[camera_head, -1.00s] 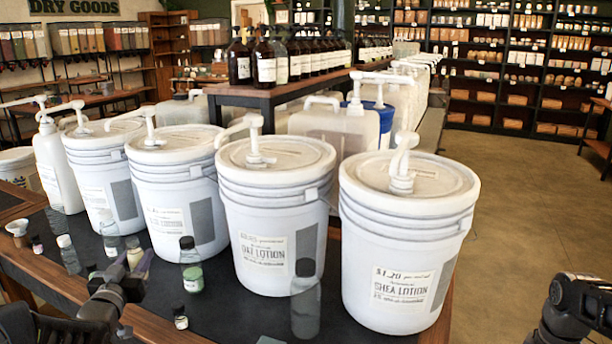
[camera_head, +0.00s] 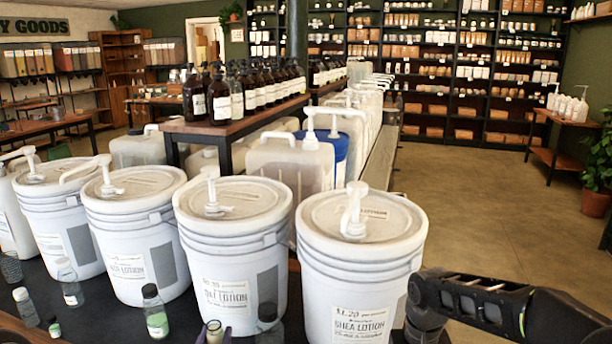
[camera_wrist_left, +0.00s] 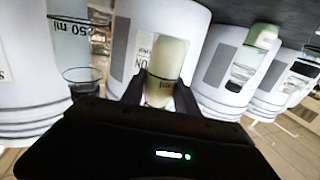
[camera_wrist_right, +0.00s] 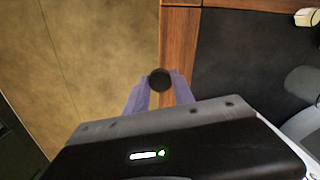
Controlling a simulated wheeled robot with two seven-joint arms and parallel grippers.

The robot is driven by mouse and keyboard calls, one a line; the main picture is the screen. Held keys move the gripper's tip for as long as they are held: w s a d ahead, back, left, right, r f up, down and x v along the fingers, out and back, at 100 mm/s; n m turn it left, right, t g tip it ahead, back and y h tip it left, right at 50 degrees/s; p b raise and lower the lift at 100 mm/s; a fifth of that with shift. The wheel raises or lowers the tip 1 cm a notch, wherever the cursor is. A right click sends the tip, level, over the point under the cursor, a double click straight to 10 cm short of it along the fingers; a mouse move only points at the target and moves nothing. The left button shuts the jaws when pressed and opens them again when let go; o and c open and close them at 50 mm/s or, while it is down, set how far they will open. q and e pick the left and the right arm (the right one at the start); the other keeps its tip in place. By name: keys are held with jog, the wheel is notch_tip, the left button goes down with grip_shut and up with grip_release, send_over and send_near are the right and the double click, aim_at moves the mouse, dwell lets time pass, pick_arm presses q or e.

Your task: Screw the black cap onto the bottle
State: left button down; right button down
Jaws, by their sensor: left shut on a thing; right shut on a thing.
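A small bottle (camera_head: 214,332) with cream-coloured contents and an uncapped top shows at the bottom edge of the head view. My left gripper (camera_head: 212,339) is shut on it, with a purple fingertip beside it and the rest cut off by the frame. In the left wrist view the bottle (camera_wrist_left: 165,68) sits between the dark fingers. A round black cap (camera_wrist_right: 159,79) is between the purple fingertips of my right gripper (camera_wrist_right: 158,84), which is shut on it. The cap is above the table's wooden edge and apart from the bottle. In the head view, the right gripper and cap are hidden.
White pump buckets (camera_head: 362,255) line the dark tabletop. Dark-capped bottles stand before them, one with green contents (camera_head: 154,312) and one clear (camera_head: 267,318). My right arm reaches in at lower right. The wooden table edge (camera_wrist_right: 180,50) borders open floor (camera_wrist_right: 85,50).

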pick_arm(q)
jog(key=shift+d+r, duration=0.15)
jog(key=shift+d, duration=0.1)
jog(key=shift+s+h, duration=0.1)
jog(key=shift+h, duration=0.3)
jog(key=s+d+f+m+g+h, duration=0.2)
jog(key=s+d+m+g+h, duration=0.2)
jog(key=s+d+m+h, duration=0.4)
jog(key=s+d+h, duration=0.1)
jog(key=s+h, duration=0.1)
jog(key=h, duration=0.1)
jog(key=shift+s+f, duration=0.2)
jog(key=shift+f, duration=0.2)
jog(key=shift+d, duration=0.1)
